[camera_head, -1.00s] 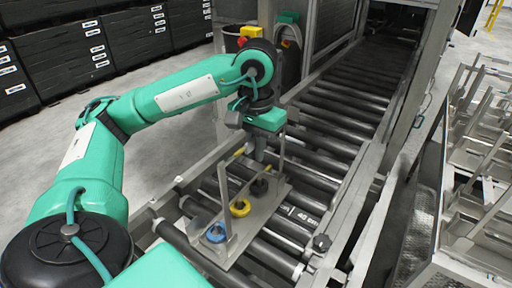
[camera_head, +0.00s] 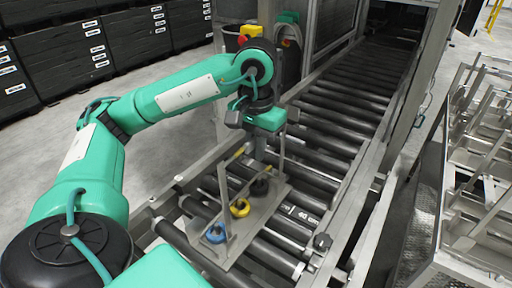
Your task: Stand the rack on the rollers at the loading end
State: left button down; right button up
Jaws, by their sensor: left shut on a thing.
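The rack (camera_head: 243,237) is a flat grey plate with upright posts and a handle bar. It carries a blue ring (camera_head: 215,233), a yellow ring (camera_head: 240,207) and a dark round part (camera_head: 260,187). It rests on or just above the black rollers (camera_head: 318,187) at the near end of the conveyor; any small gap cannot be told. My left gripper (camera_head: 262,150) is above the rack's far end, shut on the rack's handle, and its fingertips are partly hidden. My right gripper is not in view.
Metal side rails (camera_head: 362,215) edge the conveyor, which runs back into the washer tunnel. A metal cart (camera_head: 470,225) with more racks stands at the right. Black crates (camera_head: 65,58) line the back left. A control post with a yellow box (camera_head: 251,30) stands beside the conveyor.

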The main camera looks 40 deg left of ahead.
pick_arm(q)
jog(key=c, duration=1.5)
grip_release()
jog(key=shift+r, duration=0.1)
jog(key=shift+o, duration=0.2)
jog(key=shift+d, duration=0.1)
notch_tip(320, 180, up, 14)
jog(key=p, duration=0.3)
jog(key=shift+s+f, duration=0.1)
jog(key=shift+f, duration=0.1)
